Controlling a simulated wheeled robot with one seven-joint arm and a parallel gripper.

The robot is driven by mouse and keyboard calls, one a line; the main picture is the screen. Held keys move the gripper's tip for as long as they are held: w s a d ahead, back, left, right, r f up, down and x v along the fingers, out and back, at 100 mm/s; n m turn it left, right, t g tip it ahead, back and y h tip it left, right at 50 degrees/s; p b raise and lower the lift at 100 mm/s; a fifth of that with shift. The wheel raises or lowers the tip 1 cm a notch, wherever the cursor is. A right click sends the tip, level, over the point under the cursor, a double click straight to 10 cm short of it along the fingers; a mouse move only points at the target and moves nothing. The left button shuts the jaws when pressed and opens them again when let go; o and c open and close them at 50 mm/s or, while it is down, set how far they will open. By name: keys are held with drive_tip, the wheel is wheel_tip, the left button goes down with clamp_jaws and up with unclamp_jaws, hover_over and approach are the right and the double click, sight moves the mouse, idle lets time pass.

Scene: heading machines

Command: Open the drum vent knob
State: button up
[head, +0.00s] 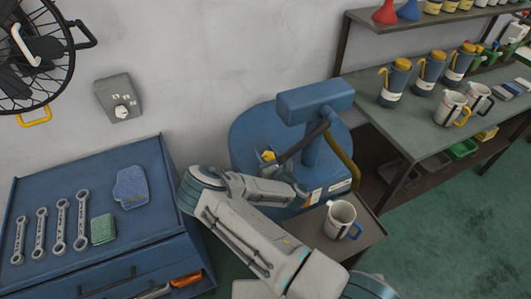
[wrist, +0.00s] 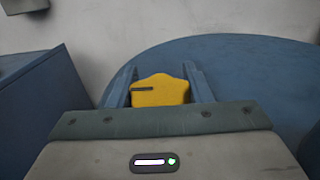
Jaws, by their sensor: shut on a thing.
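The drum vent knob (wrist: 160,91) is yellow with a lobed edge and a dark slot mark on its left part in the wrist view. My gripper (wrist: 160,84) has one blue-grey finger on each side of it and is shut on it. In the head view the yellow knob (head: 268,156) shows small on the blue drum (head: 245,140), just beyond the end of my arm. My fingers are mostly hidden there. The underside of the knob is hidden in both views.
A mug (head: 341,219) stands on a small shelf in front. A blue tool cabinet (head: 150,225) with wrenches is at left, and a bench (head: 410,130) with jugs at right.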

drive_tip(key=o, duration=1)
drive_tip(key=b+v, duration=0.1)
drive_tip(key=v, duration=0.5)
drive_tip(key=b+v, duration=0.2)
drive_tip(key=v, duration=0.4)
drive_tip(key=shift+f, duration=0.2)
drive_tip(key=shift+v, duration=0.9)
drive_tip(key=shift+r, duration=0.2)
